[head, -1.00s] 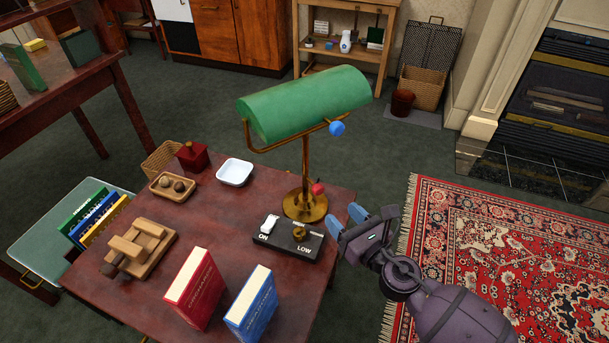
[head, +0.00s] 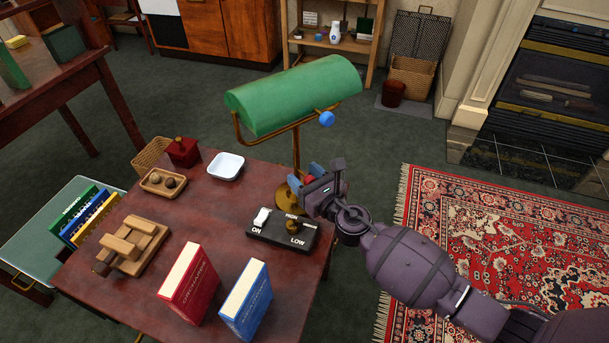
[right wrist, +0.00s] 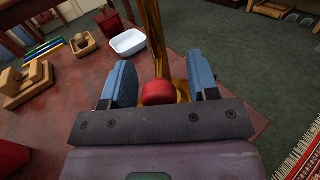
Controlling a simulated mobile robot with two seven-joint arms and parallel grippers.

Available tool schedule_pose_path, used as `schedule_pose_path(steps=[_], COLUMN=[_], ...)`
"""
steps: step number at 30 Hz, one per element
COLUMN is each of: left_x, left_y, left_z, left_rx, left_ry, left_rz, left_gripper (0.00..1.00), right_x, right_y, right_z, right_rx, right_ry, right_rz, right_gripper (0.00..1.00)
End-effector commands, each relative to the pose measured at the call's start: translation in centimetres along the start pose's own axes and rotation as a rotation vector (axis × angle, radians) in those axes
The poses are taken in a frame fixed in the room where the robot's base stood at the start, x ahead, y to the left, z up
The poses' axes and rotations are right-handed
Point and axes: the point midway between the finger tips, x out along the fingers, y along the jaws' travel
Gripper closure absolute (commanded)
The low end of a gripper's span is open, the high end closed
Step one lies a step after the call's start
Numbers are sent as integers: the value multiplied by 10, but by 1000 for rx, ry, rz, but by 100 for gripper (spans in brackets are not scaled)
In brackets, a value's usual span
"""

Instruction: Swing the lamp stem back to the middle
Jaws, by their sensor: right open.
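The lamp has a green shade (head: 290,95) with a blue knob (head: 327,119) at its right end. Its brass stem (head: 296,150) rises from a round brass base (head: 288,194), and it also shows in the right wrist view (right wrist: 154,35). A red knob (right wrist: 157,92) sits low on the lamp, between the blue fingers of my right gripper (right wrist: 160,85). The gripper is open, with a finger on each side of the knob and gaps visible. In the head view my right gripper (head: 315,180) partly hides the knob and base. My left gripper is not in view.
A black switch box (head: 282,232) marked ON and LOW lies in front of the lamp base. A red book (head: 188,282) and a blue book (head: 247,297) stand near the table's front. A white dish (head: 226,166) and wooden tray (head: 163,183) sit left of the lamp.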

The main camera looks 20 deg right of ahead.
Motion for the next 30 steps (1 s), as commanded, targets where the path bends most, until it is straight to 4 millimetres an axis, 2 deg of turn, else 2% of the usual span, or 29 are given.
schedule_pose_path(steps=[9, 11, 20, 30], left_x=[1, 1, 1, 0], left_y=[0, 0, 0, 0], left_z=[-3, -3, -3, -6], left_rx=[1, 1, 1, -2], left_ry=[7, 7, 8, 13], left_rz=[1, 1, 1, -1], left_gripper=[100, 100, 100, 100], right_x=[3, 2, 2, 6], right_y=[0, 0, 0, 7], right_z=[0, 0, 0, 2], right_rx=[1, 1, 1, 2], right_ry=[0, 0, 0, -2], right_rz=[0, 0, 0, -14], right_gripper=[45, 53, 99, 100])
